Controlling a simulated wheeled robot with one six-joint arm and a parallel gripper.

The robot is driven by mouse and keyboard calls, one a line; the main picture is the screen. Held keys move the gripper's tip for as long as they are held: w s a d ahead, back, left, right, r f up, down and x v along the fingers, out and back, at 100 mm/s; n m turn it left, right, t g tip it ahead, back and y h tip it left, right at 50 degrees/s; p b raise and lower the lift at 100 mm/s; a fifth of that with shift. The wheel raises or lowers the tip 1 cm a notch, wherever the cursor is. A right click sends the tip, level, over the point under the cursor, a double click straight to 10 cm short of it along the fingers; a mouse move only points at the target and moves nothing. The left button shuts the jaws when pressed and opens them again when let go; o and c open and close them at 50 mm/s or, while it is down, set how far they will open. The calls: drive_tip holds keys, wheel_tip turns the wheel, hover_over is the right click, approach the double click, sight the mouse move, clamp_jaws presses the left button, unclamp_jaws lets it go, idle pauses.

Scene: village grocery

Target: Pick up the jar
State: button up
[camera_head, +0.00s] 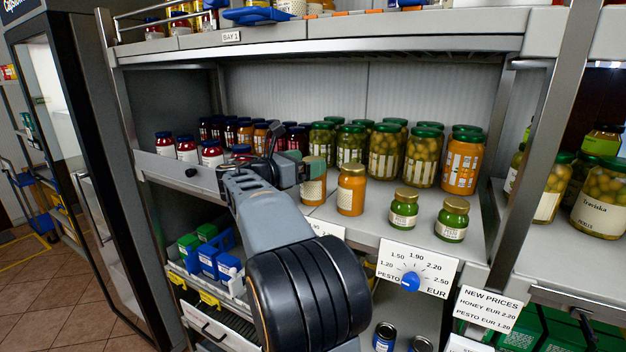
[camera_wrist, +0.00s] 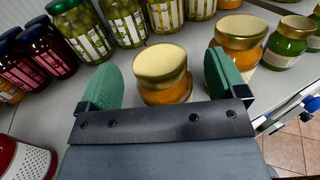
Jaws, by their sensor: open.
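My gripper (camera_wrist: 163,80) is open, its two green pads on either side of a gold-lidded orange jar (camera_wrist: 164,92) in the wrist view. A small gap shows between the jar and each pad. My gripper's bar hides the jar's lower part. In the head view my gripper (camera_head: 292,170) is at the front of the shelf, beside this jar (camera_head: 314,188), which is partly hidden behind it. A second gold-lidded orange jar (camera_head: 351,192) stands just to the right; it also shows in the wrist view (camera_wrist: 240,42), right beside the right pad. Both jars are upright.
Two green pesto jars (camera_head: 403,210) (camera_head: 451,220) stand farther right on the shelf (camera_head: 370,225). Large jars of olives (camera_head: 385,150) stand behind. Dark red jars (camera_head: 212,154) are at the left. A price dial (camera_head: 411,281) hangs on the shelf's front edge.

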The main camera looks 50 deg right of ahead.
drive_tip(key=shift+s+d, duration=0.2)
drive_tip(key=shift+d, duration=1.25)
drive_tip(key=shift+c, duration=0.4)
clamp_jaws()
